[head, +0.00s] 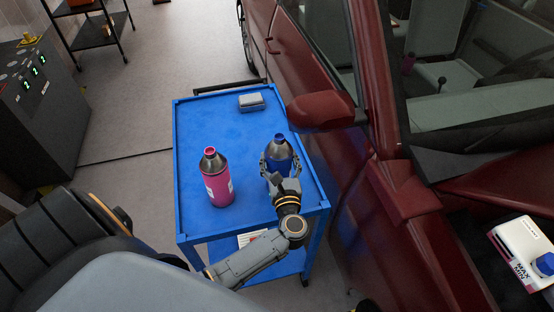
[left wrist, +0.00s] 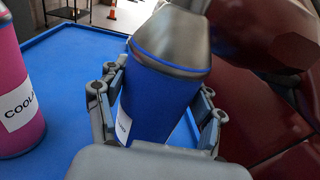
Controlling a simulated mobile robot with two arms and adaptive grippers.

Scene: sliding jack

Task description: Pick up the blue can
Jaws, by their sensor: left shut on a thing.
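The blue can (head: 279,152) has a silver shoulder and a dark blue cap, and is over the right side of the blue cart (head: 237,140). My left gripper (head: 277,168) is shut on the blue can, with a finger on each side of its body. In the left wrist view the blue can (left wrist: 157,95) fills the middle, tilted in the picture, between the fingers of the left gripper (left wrist: 160,105). Whether its base touches the cart top is hidden. My right gripper is not in view.
A pink coolant bottle (head: 216,180) stands left of the blue can on the cart. A small grey box (head: 251,102) lies at the cart's far end. The dark red car (head: 350,190), with its mirror (head: 322,110), is close on the right. A white reservoir (head: 525,250) is at lower right.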

